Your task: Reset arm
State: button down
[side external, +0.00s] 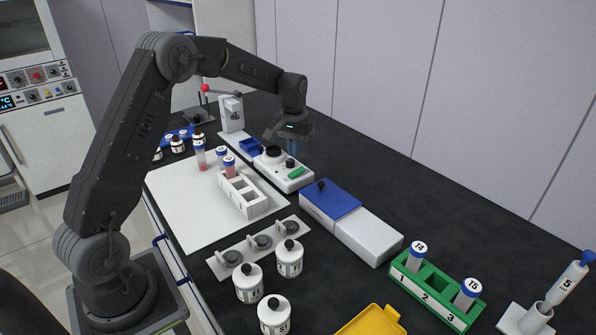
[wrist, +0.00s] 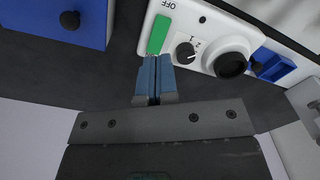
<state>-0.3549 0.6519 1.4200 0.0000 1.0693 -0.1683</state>
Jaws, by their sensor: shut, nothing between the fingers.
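My gripper (side external: 292,147) is shut and empty. In the side view it hangs over the back of the dark bench, above or just behind a white device with a green switch (side external: 296,172). In the wrist view my gripper's blue fingertips (wrist: 155,62) are together, just below the green switch (wrist: 159,35) in the picture. The device's knob (wrist: 185,52) and dark round port (wrist: 230,64) show beside it. I cannot tell whether the fingertips touch the device.
A blue-lidded white box (side external: 365,232) stands right of the device. A white tube rack (side external: 243,194) sits on a white mat (side external: 190,215). A green rack (side external: 440,292) with tubes, several white bottles (side external: 289,259) and a yellow box (side external: 372,322) stand nearer the front. The wall is behind the bench.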

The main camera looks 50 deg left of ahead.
jog(key=shift+r, duration=0.5)
jog(key=shift+r, duration=0.1)
jog(key=s+d+r+m+t, duration=0.3)
jog(key=s+d+r, duration=0.7)
jog(key=s+r, duration=0.15)
jog(key=s+d+m+t, duration=0.1)
jog(key=s+d, duration=0.1)
jog(key=s, duration=0.4)
jog(key=s+d+m, duration=0.1)
jog(key=s+d, duration=0.2)
jog(key=s, duration=0.2)
jog(key=s+d+r+m+t, duration=0.1)
jog(key=s+d, duration=0.2)
jog(key=s, duration=0.3)
jog(key=shift+s+t, duration=0.3)
jog(key=shift+s, duration=0.05)
